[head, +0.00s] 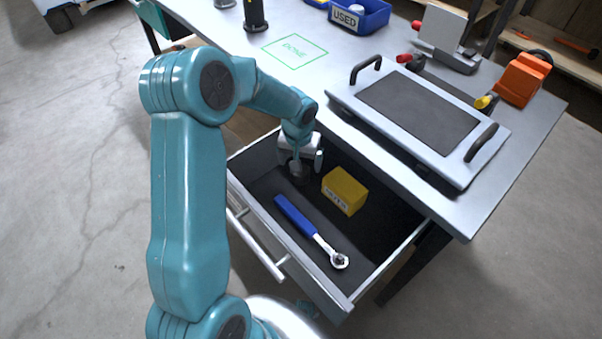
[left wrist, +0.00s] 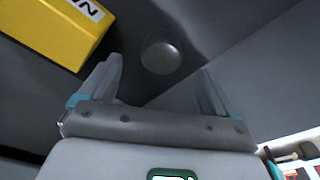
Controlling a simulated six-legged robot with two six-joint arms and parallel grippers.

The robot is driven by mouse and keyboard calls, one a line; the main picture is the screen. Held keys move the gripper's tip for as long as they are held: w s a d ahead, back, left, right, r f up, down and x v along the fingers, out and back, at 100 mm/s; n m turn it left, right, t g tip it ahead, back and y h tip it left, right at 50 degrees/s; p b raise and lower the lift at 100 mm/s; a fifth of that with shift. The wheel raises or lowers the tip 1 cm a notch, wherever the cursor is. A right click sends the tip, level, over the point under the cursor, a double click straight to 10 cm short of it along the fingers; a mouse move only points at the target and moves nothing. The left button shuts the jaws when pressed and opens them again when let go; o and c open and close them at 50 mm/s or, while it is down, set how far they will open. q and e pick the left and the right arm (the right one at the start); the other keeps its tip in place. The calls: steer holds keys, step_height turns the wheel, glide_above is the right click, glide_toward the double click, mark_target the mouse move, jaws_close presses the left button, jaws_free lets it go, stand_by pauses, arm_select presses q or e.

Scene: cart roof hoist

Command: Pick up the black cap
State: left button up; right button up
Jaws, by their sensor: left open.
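The black cap (head: 299,178) stands in the open drawer, near its back left corner, partly hidden by my left gripper. In the left wrist view the cap (left wrist: 160,57) shows as a round dark top, ahead of and between the fingertips. My left gripper (head: 301,163) reaches down into the drawer over the cap. Its two fingers (left wrist: 160,72) are apart with nothing held. I cannot tell how far down beside the cap they reach. My right gripper is not in view.
A yellow box (head: 344,191) stands close to the right of the cap in the drawer (head: 388,262), also in the left wrist view (left wrist: 52,28). A blue-handled ratchet (head: 311,232) lies in front. The bench top (head: 330,75) with a handled plate (head: 420,112) overhangs behind.

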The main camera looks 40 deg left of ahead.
mark_target(300, 174)
arm_select(q)
steer(key=f, duration=0.4)
steer(key=f+b, duration=0.1)
steer(key=f, duration=0.1)
steer(key=shift+w+a, duration=0.35)
steer(key=shift+c, duration=0.4)
steer(key=c, duration=1)
steer(key=shift+r, duration=0.15)
steer(key=shift+c, duration=0.2)
